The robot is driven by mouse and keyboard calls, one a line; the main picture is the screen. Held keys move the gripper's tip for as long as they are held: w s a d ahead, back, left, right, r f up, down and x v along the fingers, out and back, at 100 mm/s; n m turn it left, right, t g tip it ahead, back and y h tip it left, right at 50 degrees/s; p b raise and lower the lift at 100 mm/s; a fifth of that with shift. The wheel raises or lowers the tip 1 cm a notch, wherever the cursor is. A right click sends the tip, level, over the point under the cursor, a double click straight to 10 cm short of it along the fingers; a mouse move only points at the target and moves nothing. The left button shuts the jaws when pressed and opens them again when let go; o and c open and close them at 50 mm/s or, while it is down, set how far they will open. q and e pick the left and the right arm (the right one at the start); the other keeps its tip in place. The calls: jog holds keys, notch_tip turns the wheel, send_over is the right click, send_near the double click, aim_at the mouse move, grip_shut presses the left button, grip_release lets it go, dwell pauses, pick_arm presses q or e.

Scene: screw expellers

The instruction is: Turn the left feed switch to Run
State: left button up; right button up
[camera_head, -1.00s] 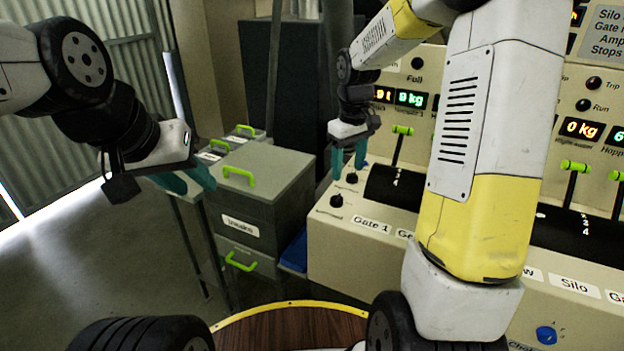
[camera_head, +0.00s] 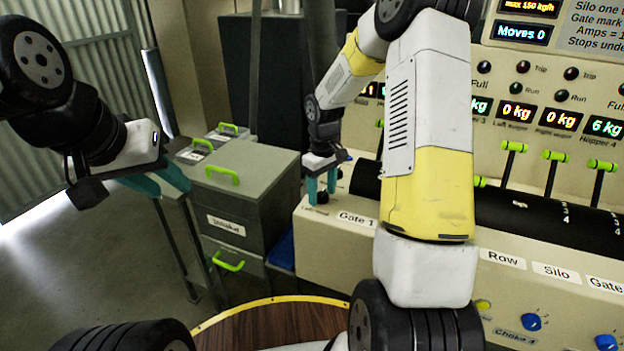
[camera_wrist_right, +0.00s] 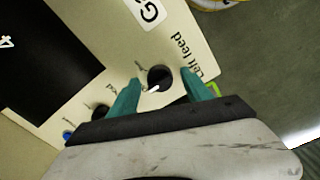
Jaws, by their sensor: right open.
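The left feed switch is a small black round knob (camera_wrist_right: 160,76) with a white pointer mark, beside the printed words "Left feed". In the right wrist view it sits between the two teal fingertips of my right gripper (camera_wrist_right: 160,86), and its mark points to the lower left. The fingers are apart; I cannot tell whether either touches the knob. In the head view my right gripper (camera_head: 321,186) points down over the knob (camera_head: 322,198) at the panel's left end. The position labels are partly hidden by the fingers. My left gripper (camera_head: 160,183) is open and empty, away from the panel.
Another black knob (camera_wrist_right: 101,111) and a blue one (camera_wrist_right: 68,135) lie beside the switch. Green-handled levers (camera_head: 514,147) rise from the console (camera_head: 335,236). Grey drawer boxes (camera_head: 243,180) stand left of it. My right arm hides part of the console.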

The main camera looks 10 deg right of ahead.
jog(key=shift+c, duration=0.3)
grip_shut()
jog(key=shift+m, duration=0.3)
jog(key=m, duration=0.5)
jog(key=shift+m, duration=0.3)
jog(key=m, duration=0.5)
jog(key=shift+m, duration=0.3)
jog(key=shift+o, duration=0.3)
grip_release()
